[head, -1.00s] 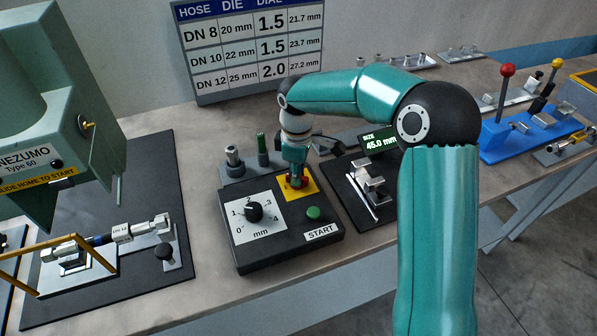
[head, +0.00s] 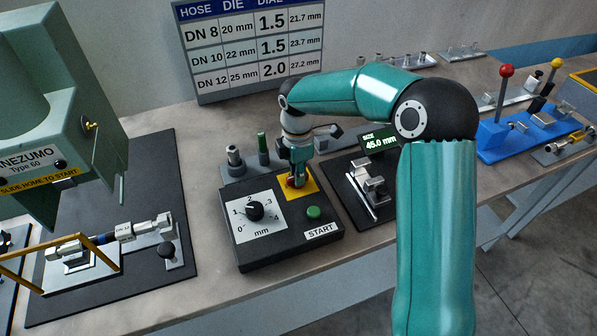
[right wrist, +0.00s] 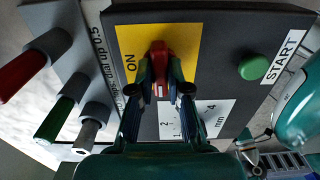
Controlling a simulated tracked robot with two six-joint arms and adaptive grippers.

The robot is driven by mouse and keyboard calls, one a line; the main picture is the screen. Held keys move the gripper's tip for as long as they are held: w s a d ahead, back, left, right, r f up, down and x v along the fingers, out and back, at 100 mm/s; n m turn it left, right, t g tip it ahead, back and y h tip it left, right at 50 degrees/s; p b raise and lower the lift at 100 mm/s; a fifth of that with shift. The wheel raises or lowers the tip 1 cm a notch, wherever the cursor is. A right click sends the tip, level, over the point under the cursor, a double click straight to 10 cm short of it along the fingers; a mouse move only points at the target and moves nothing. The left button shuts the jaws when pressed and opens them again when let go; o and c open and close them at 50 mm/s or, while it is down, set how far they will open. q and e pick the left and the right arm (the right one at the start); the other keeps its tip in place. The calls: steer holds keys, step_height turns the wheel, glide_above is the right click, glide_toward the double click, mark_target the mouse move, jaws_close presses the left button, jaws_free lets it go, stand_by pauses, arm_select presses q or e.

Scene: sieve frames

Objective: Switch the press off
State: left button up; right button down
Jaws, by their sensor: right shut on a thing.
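The control box (head: 285,245) stands on the bench, with a yellow plate (head: 310,190) at its back right corner. A red switch knob (right wrist: 160,55) sits on that plate; a bit of it shows in the head view (head: 290,183). My right gripper (right wrist: 160,90) points down at the plate and is shut on the red knob, one finger on each side. The word ON shows beside the knob in the wrist view; any other marking is hidden by the fingers. The press (head: 45,120) stands at the left. My left gripper is not in view.
The box also carries a black dial (head: 255,211) and a green START button (head: 313,212) close to my right gripper. Upright pins (head: 262,148) stand behind the box. A size gauge (head: 378,143) lies to its right. A hose assembly (head: 120,232) lies near the press.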

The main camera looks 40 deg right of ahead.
steer(key=shift+w, duration=0.1)
steer(key=c, duration=1.1)
jaws_free()
steer(key=shift+r, duration=0.1)
step_height(320, 180, up, 12)
steer(key=shift+f, duration=0.1)
